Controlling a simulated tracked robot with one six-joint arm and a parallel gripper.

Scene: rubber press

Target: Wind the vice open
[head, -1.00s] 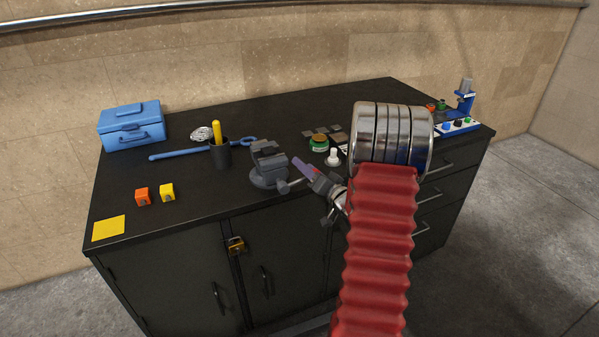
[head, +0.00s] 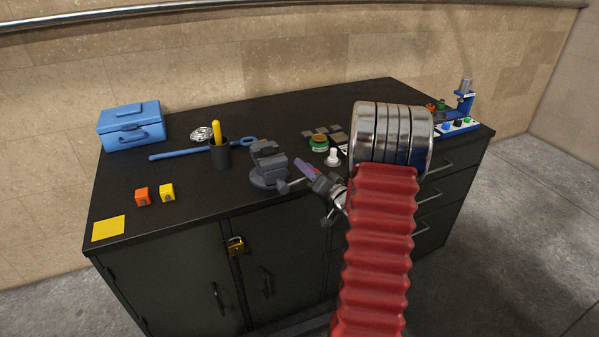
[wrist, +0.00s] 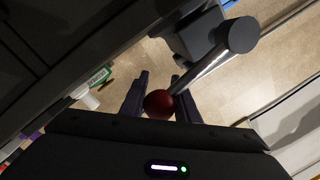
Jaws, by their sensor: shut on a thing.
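The grey vice (head: 268,164) stands on the dark bench top, with its screw end facing front right. In the wrist view, its round dark screw head (wrist: 240,35) carries a shiny metal handle bar (wrist: 202,68). The bar ends in a red ball knob (wrist: 158,104). My gripper (wrist: 160,92) has its two dark fingers on either side of this knob and is shut on the handle's end. In the head view my gripper (head: 305,167) shows purple fingers just right of the vice. The knob cannot be made out there. The gap between the vice jaws is hard to judge.
A dark cup (head: 220,155) with a yellow tool stands left of the vice, beside a blue bar (head: 180,153).

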